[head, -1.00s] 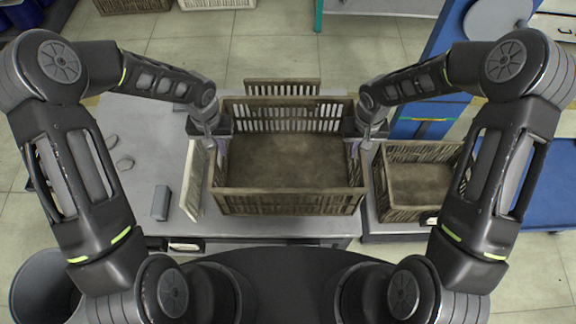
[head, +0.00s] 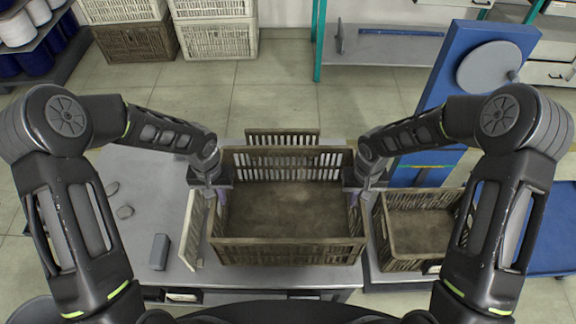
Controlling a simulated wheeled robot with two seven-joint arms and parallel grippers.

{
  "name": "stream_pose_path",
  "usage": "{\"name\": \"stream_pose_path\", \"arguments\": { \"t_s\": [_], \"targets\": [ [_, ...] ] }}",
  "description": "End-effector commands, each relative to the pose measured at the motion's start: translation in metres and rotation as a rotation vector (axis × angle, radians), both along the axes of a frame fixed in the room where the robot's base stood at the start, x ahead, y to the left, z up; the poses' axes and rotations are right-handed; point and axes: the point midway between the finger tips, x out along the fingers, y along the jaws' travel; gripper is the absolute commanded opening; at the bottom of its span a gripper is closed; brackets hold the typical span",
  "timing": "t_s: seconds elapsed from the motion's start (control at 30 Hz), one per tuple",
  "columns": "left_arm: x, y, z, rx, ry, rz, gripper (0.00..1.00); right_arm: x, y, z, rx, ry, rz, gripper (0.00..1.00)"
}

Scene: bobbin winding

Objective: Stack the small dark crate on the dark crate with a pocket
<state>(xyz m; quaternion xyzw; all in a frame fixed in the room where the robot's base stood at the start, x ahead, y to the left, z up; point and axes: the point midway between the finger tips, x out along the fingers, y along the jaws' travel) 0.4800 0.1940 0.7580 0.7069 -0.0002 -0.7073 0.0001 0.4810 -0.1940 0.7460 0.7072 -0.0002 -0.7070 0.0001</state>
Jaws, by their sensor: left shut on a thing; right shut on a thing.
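A dark brown slatted crate (head: 288,252) is upright and empty between my two grippers. My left gripper (head: 210,180) is shut on its left side, and my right gripper (head: 364,178) is shut on its right side. A second dark slatted crate (head: 408,264), smaller in the picture, stands to the right, open and empty; my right arm covers part of it. I cannot tell from this view which crate has a pocket. I also cannot tell whether the held crate touches the table.
A grey table (head: 135,215) lies under and left of the held crate, with a grey block (head: 160,252) and a pale upright panel (head: 192,230). A slatted dark panel (head: 283,137) stands behind the crate. A blue board (head: 470,75) rises at back right.

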Motion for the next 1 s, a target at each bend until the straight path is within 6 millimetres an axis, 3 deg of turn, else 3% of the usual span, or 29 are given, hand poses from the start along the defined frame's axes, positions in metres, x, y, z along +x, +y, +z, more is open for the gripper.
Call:
{"name": "stream_pose_path", "arguments": {
  "t_s": [0.37,1.0],
  "targets": [
    [-0.001,0.000,0.014,0.000,-0.004,0.000,0.00,-0.001,0.000,0.013,-0.001,-0.002,-0.002,0.00],
    [-0.014,0.000,0.095,0.000,-0.006,0.001,0.00,-0.015,0.000,0.095,-0.001,-0.004,-0.001,0.00]
  ]
}}
